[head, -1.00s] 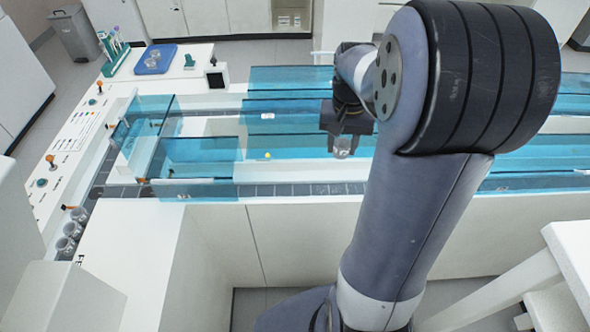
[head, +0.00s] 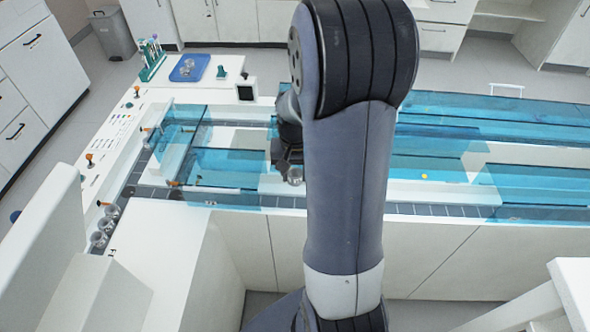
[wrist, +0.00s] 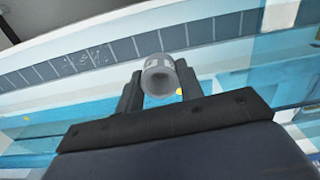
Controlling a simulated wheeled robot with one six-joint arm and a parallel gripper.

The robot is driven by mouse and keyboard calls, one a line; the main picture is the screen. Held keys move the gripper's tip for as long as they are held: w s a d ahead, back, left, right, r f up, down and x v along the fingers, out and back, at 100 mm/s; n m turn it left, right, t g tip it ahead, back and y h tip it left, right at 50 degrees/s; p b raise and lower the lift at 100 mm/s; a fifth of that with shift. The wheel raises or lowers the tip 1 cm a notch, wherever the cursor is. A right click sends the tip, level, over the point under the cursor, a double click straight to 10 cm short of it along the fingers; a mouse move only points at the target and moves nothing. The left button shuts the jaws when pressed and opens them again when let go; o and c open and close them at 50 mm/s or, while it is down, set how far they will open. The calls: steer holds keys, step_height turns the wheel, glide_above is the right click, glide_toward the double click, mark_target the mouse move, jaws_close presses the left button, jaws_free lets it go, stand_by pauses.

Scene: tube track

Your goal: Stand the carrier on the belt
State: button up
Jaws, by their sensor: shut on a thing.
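The carrier (head: 295,176) is a small grey cup-like piece with a hollow round end. My gripper (wrist: 160,82) is shut on it, and the carrier also shows between the fingers in the wrist view (wrist: 159,74). The carrier's hollow end faces the wrist camera. The belt (head: 420,210) is a dark segmented strip along the near side of the track; it also shows in the wrist view (wrist: 70,64), beyond the carrier. The carrier appears to be above the track, apart from the belt. My arm hides part of the belt in the head view.
Blue clear covers (head: 225,168) stand over parts of the track. Several grey cups (head: 103,230) stand at the left end, near orange-tipped parts (head: 104,204). A small yellow ball (head: 424,175) lies on the track. A blue tray (head: 189,68) and tube rack (head: 152,58) are behind.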

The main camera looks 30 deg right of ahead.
steer(key=b, duration=0.7)
glide_above(295, 204)
steer(key=shift+f, duration=4.65)
steer(key=shift+f+b, duration=0.3)
steer(key=shift+f, duration=0.35)
steer(key=o, duration=0.8)
steer(key=shift+o, duration=0.2)
step_height(295, 204, up, 11)
steer(key=shift+f+p, duration=0.1)
steer(key=shift+p, duration=0.75)
